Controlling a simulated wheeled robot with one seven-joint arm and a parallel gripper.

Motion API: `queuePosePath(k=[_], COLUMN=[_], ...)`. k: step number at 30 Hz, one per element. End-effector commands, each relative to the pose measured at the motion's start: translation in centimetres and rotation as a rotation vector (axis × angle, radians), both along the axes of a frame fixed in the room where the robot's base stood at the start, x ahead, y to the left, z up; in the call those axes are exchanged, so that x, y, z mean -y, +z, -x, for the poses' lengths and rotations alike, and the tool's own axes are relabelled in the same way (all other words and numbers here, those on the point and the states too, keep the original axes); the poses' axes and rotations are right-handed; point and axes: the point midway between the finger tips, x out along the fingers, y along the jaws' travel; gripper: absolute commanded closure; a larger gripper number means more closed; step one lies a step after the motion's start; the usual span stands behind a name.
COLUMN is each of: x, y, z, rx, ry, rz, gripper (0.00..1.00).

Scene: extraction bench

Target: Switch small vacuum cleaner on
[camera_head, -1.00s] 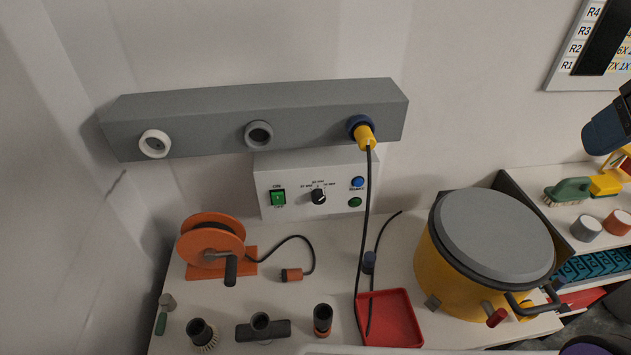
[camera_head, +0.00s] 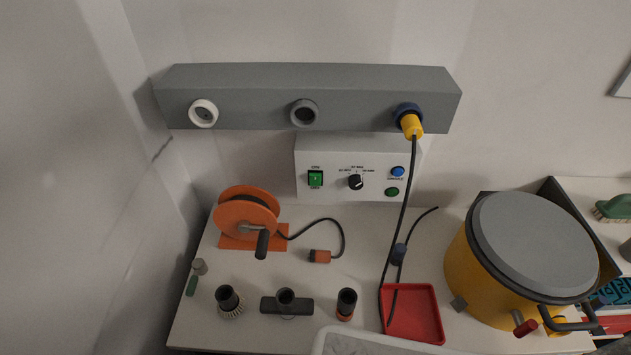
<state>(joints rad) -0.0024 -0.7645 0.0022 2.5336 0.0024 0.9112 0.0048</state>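A yellow drum with a grey lid (camera_head: 535,240) stands at the right end of the bench; it looks like the small vacuum cleaner. A red grip (camera_head: 526,328) and a black bar handle (camera_head: 570,322) stick out at its front. I cannot tell the rocker's position. My gripper is not in view.
A grey wall rail (camera_head: 250,100) holds round ports; a yellow connector (camera_head: 411,125) with a black cable sits in the right one. On the bench are an orange cable reel (camera_head: 246,213), a red tray (camera_head: 430,330) and several nozzles. A pale-rimmed surface (camera_head: 375,342) shows at the bottom edge.

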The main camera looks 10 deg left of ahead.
Motion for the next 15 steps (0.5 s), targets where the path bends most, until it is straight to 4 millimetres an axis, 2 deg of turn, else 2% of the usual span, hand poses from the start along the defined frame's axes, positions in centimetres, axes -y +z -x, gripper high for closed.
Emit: queuePosePath(k=[1, 7, 15], x=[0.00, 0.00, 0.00], y=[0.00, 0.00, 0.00], z=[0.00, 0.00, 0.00], rx=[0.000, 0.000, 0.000], ry=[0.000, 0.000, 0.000], rz=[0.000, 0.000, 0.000], gripper=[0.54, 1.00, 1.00])
